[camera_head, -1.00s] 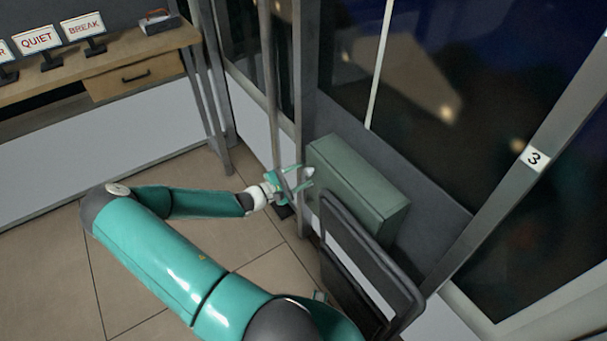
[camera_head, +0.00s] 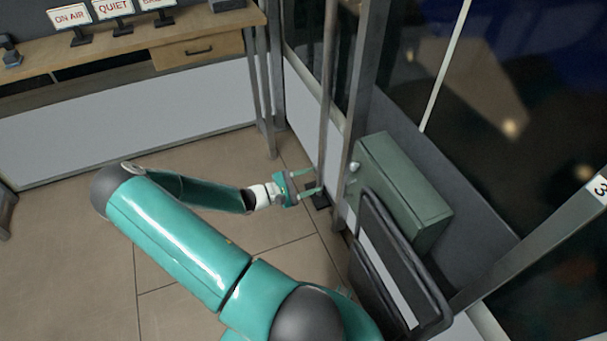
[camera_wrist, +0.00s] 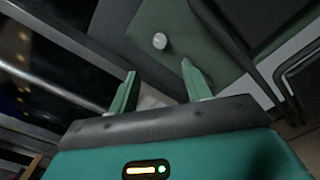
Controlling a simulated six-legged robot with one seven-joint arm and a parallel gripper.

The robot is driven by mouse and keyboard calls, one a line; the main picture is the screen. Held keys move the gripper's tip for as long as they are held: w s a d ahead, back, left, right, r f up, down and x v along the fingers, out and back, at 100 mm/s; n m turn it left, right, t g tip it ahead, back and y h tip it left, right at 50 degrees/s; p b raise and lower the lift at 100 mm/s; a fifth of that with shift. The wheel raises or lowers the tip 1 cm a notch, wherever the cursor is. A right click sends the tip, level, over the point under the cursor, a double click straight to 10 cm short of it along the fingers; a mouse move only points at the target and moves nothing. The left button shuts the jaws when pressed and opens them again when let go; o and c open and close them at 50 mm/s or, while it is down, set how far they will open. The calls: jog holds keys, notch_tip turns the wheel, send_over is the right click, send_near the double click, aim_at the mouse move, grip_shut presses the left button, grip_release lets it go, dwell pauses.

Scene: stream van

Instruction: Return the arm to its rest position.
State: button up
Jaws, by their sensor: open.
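My gripper (camera_head: 308,182) is open and empty at the end of my teal arm, in the middle of the head view. It is beside a thin grey upright pole (camera_head: 327,95) and to the left of a green box (camera_head: 402,190). In the wrist view the two green fingers (camera_wrist: 156,88) stand apart. Beyond them is the green box with a round white knob (camera_wrist: 159,41). The knob lies past the fingertips, and nothing is between the fingers.
A black-framed folding seat or rack (camera_head: 400,265) stands right of my arm. A wooden desk (camera_head: 130,60) with a drawer and small signs (camera_head: 112,10) is at the back left. Dark windows (camera_head: 490,90) line the right. The tiled floor (camera_head: 60,220) at left is clear.

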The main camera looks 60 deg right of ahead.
dwell(0.3)
jog(key=w+a+r+m+t+y, duration=0.1)
jog(key=w+a+r+t+y, duration=0.3)
jog(key=a, duration=0.4)
jog(key=w+a+r+m+t+y, duration=0.2)
jog(key=w+a+r, duration=0.2)
jog(key=a+r, duration=0.3)
jog(key=w+a+r+m+t+y, duration=0.1)
jog(key=w+a+r+t+y, duration=0.3)
jog(key=a, duration=0.5)
jog(key=s+a+r+n+t+y, duration=0.1)
jog(key=s+a+r+t, duration=0.1)
jog(key=a+r, duration=0.7)
jog(key=s+a+r+n+t+y, duration=0.1)
jog(key=a+r+t, duration=0.4)
jog(key=a+r, duration=0.5)
jog(key=shift+s+a+y, duration=0.15)
jog(key=shift+s+y, duration=0.65)
jog(key=shift+s, duration=0.05)
